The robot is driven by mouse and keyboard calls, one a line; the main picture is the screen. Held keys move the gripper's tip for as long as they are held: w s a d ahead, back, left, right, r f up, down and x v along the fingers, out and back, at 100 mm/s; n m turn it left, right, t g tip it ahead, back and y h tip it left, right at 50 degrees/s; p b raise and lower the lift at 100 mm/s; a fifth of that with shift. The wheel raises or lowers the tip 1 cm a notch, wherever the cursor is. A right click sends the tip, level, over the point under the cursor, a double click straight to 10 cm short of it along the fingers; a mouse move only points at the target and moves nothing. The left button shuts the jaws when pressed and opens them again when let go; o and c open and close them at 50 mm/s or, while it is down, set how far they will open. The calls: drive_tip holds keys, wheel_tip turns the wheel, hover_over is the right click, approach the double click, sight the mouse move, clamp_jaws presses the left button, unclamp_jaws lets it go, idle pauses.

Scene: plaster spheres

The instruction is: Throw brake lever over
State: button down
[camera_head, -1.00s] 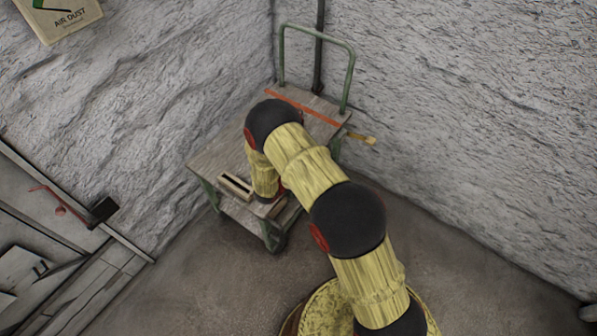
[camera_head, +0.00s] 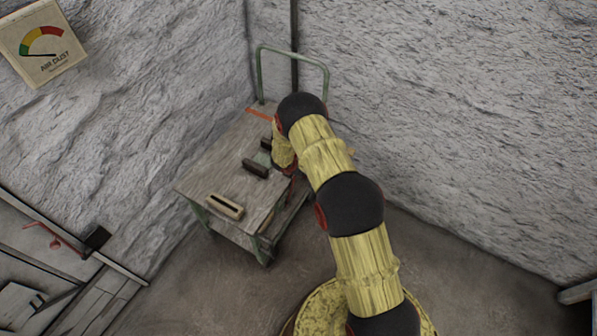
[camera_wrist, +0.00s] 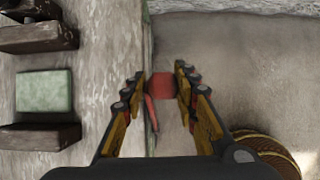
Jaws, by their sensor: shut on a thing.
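The brake lever (camera_wrist: 162,86) shows in the wrist view as a red block-like grip with a thin red rod below it, beside the trolley's edge. My gripper (camera_wrist: 160,76) has its yellow and black fingers on either side of the red grip and is shut on it. The trolley (camera_head: 205,180) stands in the corner in the head view, with a grey wooden top and green frame. My arm reaches over its right side there, and a bit of red shows below my wrist. My fingertips are mostly hidden in that view.
A slotted wooden block (camera_head: 225,206) and dark blocks (camera_head: 255,168) lie on the trolley top. A pale green block (camera_wrist: 44,91) lies between the dark blocks in the wrist view. Rough walls rise behind the trolley. An air dust gauge (camera_head: 42,42) hangs upper left.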

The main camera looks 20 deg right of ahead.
drive_tip(key=shift+s+d+f, duration=0.3)
drive_tip(key=shift+s+f, duration=0.15)
drive_tip(key=shift+s, duration=0.2)
drive_tip(key=c, duration=1.7)
unclamp_jaws()
drive_tip(key=shift+w+d, duration=0.1)
drive_tip(key=shift+o, duration=1.1)
drive_tip(key=shift+w+r, duration=0.2)
drive_tip(key=shift+w, duration=0.05)
drive_tip(key=shift+w+a+r, duration=0.15)
drive_tip(key=shift+a, duration=0.05)
drive_tip(key=v, duration=1.1)
drive_tip(key=shift+a+r, duration=0.2)
drive_tip(key=shift+r, duration=0.05)
